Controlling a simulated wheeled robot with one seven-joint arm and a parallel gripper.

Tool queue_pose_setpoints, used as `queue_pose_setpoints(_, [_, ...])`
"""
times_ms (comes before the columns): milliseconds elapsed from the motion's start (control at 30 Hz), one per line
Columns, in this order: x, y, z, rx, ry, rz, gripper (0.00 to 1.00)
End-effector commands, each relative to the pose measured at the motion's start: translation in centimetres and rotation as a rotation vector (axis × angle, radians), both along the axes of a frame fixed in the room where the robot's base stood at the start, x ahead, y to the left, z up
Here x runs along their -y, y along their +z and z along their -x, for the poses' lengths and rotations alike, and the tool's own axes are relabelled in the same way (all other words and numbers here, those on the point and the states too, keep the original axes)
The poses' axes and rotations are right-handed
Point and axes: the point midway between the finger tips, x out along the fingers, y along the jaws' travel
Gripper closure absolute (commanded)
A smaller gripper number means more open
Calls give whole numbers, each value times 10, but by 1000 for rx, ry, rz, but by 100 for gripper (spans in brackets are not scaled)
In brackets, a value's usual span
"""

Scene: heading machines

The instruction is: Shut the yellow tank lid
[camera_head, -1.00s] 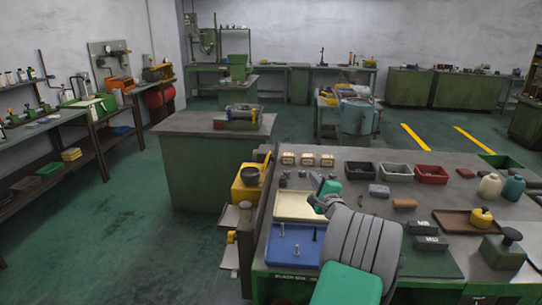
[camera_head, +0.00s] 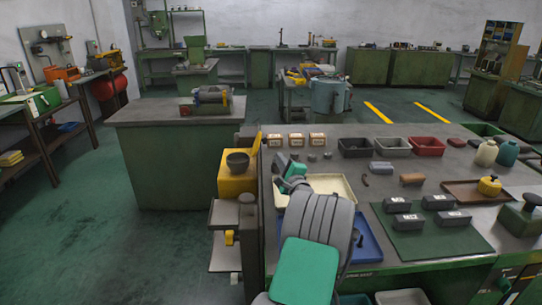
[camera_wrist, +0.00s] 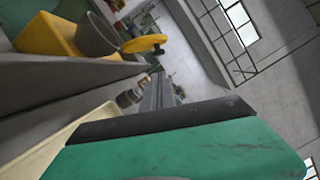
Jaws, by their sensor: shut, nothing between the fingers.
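The yellow tank (camera_head: 235,184) is mounted at the left end of the workbench, with a dark grey round cup (camera_head: 238,160) on top. Its yellow lid (camera_head: 256,149) stands up, open, beside the cup. In the wrist view, the lid (camera_wrist: 143,43) is a yellow disc seen nearly edge-on to the right of the grey cup (camera_wrist: 97,35), above the yellow tank (camera_wrist: 48,35). My gripper (camera_head: 281,163) is shut and empty over the bench's left end, to the right of the tank and apart from the lid. My arm hides part of the bench.
A cream tray (camera_head: 338,184) and a blue tray (camera_head: 367,244) lie under and beside my arm. Small bins, including a red bin (camera_head: 428,146), stand farther back. A dark upright panel (camera_head: 266,178) edges the bench near the tank. Floor (camera_head: 120,255) is clear to the left.

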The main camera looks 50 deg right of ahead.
Motion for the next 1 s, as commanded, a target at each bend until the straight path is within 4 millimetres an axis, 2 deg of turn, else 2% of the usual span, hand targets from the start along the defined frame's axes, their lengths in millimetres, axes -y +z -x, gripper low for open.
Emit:
queue_pose_setpoints(300, [32, 9, -54, -1, 3, 0, 100])
queue_pose_setpoints(433, [42, 11, -70, 0, 5, -1, 100])
queue_pose_setpoints(600, [47, 11, -77, 0, 3, 0, 100])
queue_pose_setpoints(1000, [43, 11, -81, -6, 9, 4, 100])
